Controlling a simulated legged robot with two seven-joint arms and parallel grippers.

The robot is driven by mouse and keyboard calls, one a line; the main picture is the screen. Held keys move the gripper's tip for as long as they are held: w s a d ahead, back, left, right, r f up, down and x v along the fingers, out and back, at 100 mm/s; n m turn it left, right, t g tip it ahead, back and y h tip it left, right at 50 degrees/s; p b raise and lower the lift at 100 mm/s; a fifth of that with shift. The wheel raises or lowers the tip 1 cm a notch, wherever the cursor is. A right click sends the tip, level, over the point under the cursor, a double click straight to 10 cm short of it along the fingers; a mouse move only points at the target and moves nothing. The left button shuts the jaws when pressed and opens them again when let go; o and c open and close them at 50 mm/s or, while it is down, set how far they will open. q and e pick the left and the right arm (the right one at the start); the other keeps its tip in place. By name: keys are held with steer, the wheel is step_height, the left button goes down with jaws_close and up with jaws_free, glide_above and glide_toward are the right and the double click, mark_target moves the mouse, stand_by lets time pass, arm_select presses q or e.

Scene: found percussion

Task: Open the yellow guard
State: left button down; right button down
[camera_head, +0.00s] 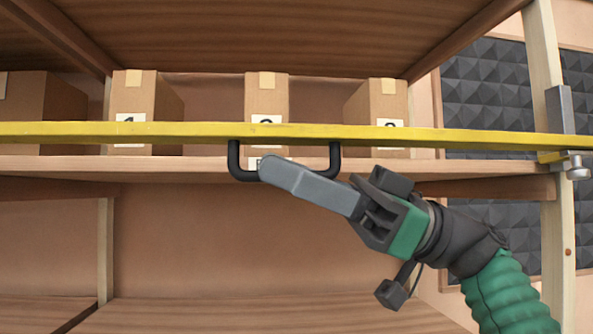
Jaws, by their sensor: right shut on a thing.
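The yellow guard (420,137) is a long flat bar that runs level across the whole view, in front of a wooden shelf. A black U-shaped handle (335,160) hangs from its lower edge near the middle. My right gripper (272,172) comes in from the lower right, and its grey fingers are shut on the lower bar of the handle, toward its left end. The fingers hide part of that bar. At the right, the guard meets a metal latch (560,157) on a wooden post. My left gripper is not in view.
Several cardboard boxes stand on the shelf behind the guard, including one with a numbered label at the left (134,95) and one in the middle (266,95). A wooden post (548,230) stands at the right. The lower shelf (200,315) looks empty.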

steer(key=shift+w+f+b, duration=0.25)
steer(key=shift+f+b, duration=0.05)
steer(key=shift+f, duration=0.2)
steer(key=shift+w+f+b, duration=0.2)
steer(key=shift+f+b, duration=0.05)
steer(key=shift+f, duration=0.25)
steer(key=c, duration=1.8)
jaws_free()
steer(key=shift+a, duration=0.1)
steer(key=shift+o, duration=0.2)
steer(key=shift+a, duration=0.35)
steer(key=shift+d+f, duration=0.1)
steer(key=shift+d, duration=0.05)
steer(key=v, duration=1.7)
